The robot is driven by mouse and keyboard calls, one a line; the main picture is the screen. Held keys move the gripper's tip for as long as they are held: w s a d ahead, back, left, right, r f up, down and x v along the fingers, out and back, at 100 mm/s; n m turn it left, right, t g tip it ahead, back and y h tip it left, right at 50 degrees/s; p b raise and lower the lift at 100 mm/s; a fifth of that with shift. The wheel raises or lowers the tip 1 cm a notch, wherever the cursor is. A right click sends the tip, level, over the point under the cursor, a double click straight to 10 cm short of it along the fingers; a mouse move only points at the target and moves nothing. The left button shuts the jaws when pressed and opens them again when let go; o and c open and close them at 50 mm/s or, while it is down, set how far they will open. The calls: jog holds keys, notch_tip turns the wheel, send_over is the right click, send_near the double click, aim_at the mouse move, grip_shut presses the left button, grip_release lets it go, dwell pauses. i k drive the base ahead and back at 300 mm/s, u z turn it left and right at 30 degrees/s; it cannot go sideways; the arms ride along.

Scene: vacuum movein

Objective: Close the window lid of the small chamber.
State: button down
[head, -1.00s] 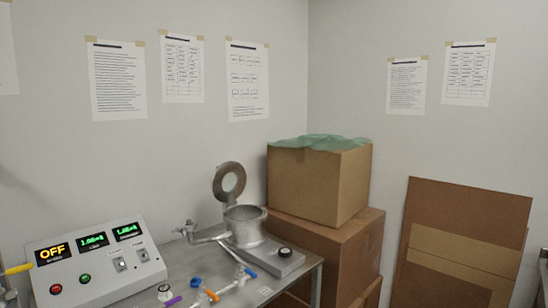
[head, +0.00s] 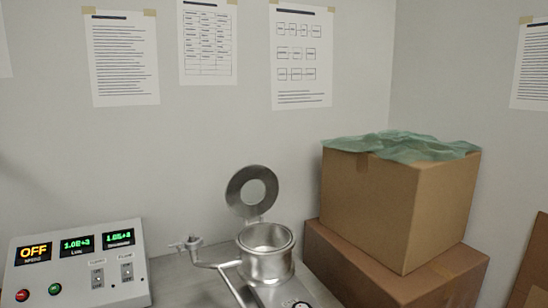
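The small chamber (head: 268,266) is a silver metal cylinder with an open top, in the lower middle of the head view. Its window lid (head: 236,189) is a grey metal ring around a pale round window. The lid stands raised and upright on a hinge at the chamber's back rim. My gripper does not show in this view.
A control box (head: 78,265) with an "OFF" display stands left of the chamber. A side pipe with a valve (head: 193,243) juts out left of the chamber. Stacked cardboard boxes (head: 395,212) stand close on the right, green sheeting (head: 405,146) on top. A wall is behind.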

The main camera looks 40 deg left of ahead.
aim_at(251, 211)
jog(key=u, duration=0.7)
jog(key=i, duration=0.95)
jog(key=u, duration=0.95)
